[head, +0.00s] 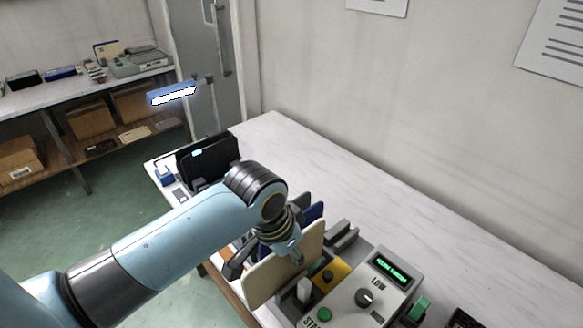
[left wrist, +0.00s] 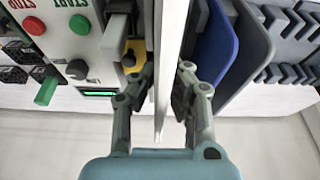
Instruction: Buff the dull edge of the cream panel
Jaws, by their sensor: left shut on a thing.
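The cream panel (head: 283,265) stands upright near the front edge of the bench, beside the machine. In the left wrist view the panel (left wrist: 170,60) is seen edge-on as a pale upright strip. My left gripper (head: 293,250) is at its upper part; in the left wrist view its fingers (left wrist: 167,85) close on the panel from both sides. The grey machine (head: 365,292) has a green lit display, a knob marked LOW, a green button and a yellow part (head: 333,272). I cannot tell whether the panel touches the machine. The panel's lower edge is partly hidden. My right gripper is not in view.
A blue panel (left wrist: 217,55) and a dark grey panel (left wrist: 245,50) stand in a slotted rack (left wrist: 295,45) close beside the left gripper. A black case (head: 207,160) and a lit lamp (head: 173,94) stand at the bench's far left end. The white benchtop (head: 370,200) behind is clear.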

